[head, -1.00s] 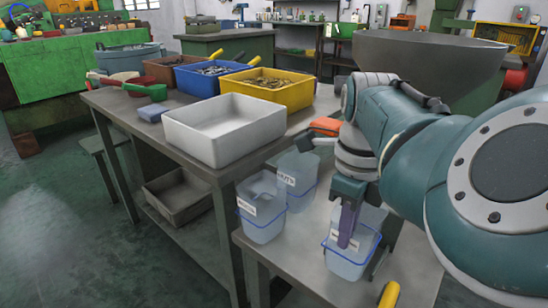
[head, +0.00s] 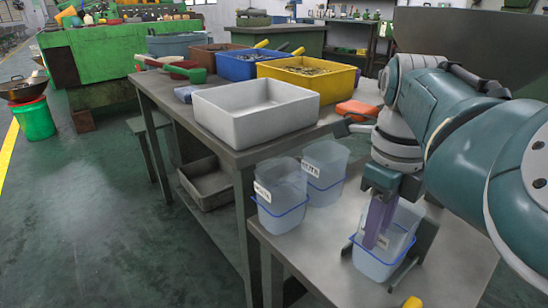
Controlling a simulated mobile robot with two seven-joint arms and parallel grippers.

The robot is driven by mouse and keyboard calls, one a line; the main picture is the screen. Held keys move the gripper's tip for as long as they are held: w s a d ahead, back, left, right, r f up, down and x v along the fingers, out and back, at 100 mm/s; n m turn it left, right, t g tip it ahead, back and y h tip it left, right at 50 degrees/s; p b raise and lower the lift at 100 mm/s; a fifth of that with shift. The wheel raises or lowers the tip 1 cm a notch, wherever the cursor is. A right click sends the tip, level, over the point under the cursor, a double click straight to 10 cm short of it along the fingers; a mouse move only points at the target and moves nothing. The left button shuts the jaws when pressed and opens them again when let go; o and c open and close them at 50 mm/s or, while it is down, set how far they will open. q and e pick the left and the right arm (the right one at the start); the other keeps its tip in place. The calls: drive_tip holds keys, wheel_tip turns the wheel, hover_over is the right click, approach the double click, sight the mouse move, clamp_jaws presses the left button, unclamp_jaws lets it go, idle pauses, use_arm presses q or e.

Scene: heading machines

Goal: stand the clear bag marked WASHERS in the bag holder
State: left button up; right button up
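A clear bag (head: 374,265) with a blue band stands upright in the dark bag holder (head: 424,243) on the low table at the right. Its label is mostly hidden by my gripper, so I cannot read it now. My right gripper (head: 378,232) points down at this bag. Its purple fingers reach past the bag's top edge and look spread apart, at the bag's wall. Two more clear bags stand to the left: a front one (head: 284,183) with a label too small to read, and a back one (head: 326,160) that seems marked NUTS. My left gripper is not in view.
A higher bench holds a white empty bin (head: 228,122), a yellow bin (head: 332,84), a blue bin (head: 233,71) and a brown bin (head: 200,57). An orange object (head: 357,108) lies near its right end. A yellow handle (head: 411,302) shows at the bottom edge.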

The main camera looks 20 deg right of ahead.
drive_tip(key=shift+o, duration=0.3)
drive_tip(key=shift+r, duration=0.25)
wheel_tip(320, 180, up, 12)
drive_tip(key=f+p, duration=0.1)
drive_tip(key=p, duration=0.3)
drive_tip(key=s+d+f+n+t+h, duration=0.1)
drive_tip(key=s+d+f+n+h, duration=0.2)
drive_tip(key=n, duration=0.4)
drive_tip(key=s+d+f+n+t, duration=0.1)
drive_tip(key=s+d+f+n, duration=0.1)
drive_tip(key=s+d+n, duration=0.35)
drive_tip(key=s+a+n+t+y, duration=0.1)
drive_tip(key=s+a+n+y, duration=0.2)
drive_tip(key=s+a+n, duration=0.9)
drive_tip(key=a+n, duration=0.2)
drive_tip(key=n, duration=0.7)
drive_tip(key=shift+s+a+f+t, duration=0.15)
drive_tip(key=shift+s+a+t, duration=0.05)
drive_tip(key=shift+a+t, duration=0.15)
